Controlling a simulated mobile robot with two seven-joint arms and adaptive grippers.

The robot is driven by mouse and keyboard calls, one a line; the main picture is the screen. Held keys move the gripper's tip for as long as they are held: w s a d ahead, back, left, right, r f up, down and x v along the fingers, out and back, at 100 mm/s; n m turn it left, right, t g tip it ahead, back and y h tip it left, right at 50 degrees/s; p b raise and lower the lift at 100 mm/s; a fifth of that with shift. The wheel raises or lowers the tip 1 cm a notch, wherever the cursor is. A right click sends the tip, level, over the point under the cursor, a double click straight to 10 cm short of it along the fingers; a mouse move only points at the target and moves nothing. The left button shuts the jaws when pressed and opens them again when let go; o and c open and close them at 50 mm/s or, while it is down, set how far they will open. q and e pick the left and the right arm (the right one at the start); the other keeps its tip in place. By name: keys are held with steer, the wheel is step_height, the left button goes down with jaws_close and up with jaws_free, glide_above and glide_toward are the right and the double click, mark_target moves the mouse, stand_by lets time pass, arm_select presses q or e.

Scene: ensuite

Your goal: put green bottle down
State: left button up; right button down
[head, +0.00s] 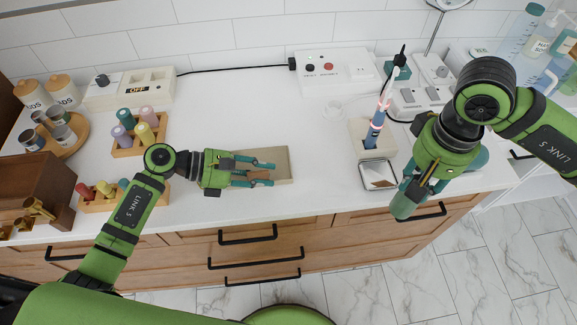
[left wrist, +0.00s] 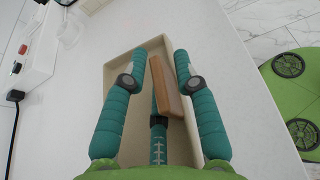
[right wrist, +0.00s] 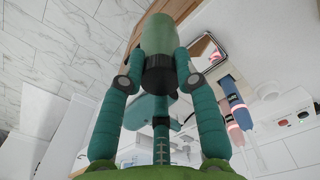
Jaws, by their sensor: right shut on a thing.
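The green bottle (right wrist: 157,38) with a dark cap (right wrist: 160,75) is between the fingers of my right gripper (right wrist: 158,72) in the right wrist view. In the head view my right gripper (head: 416,188) is shut on the bottle (head: 403,206), which overlaps the counter's front edge. I cannot tell its height above the counter. My left gripper (head: 273,172) is open over a shallow beige tray (head: 283,158). A brown wooden piece (left wrist: 173,88) lies between its spread fingers, close to the right one in the left wrist view.
The white counter (head: 235,105) is clear in the middle. A toothbrush holder (head: 362,131) and small mirror-like tray (head: 378,175) stand left of my right gripper. Wooden racks (head: 128,150) with coloured rolls sit at left. Clear dispensers (head: 545,45) stand at far right.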

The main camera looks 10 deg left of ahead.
arm_select(q)
steer(key=shift+c, duration=0.4)
jaws_close()
arm_select(e)
steer(key=w+a+r+m, duration=0.2)
steer(key=w+a, duration=0.2)
steer(key=a, duration=0.6)
steer(key=w+a+r+m, duration=0.2)
steer(key=w+a, duration=0.1)
steer(key=a, duration=0.7)
steer(key=w+a+r+m, duration=0.2)
steer(key=w+a, duration=0.2)
steer(key=a, duration=0.5)
step_height(320, 180, down, 10)
steer(key=shift+s+a, duration=0.25)
steer(key=shift+a, duration=0.05)
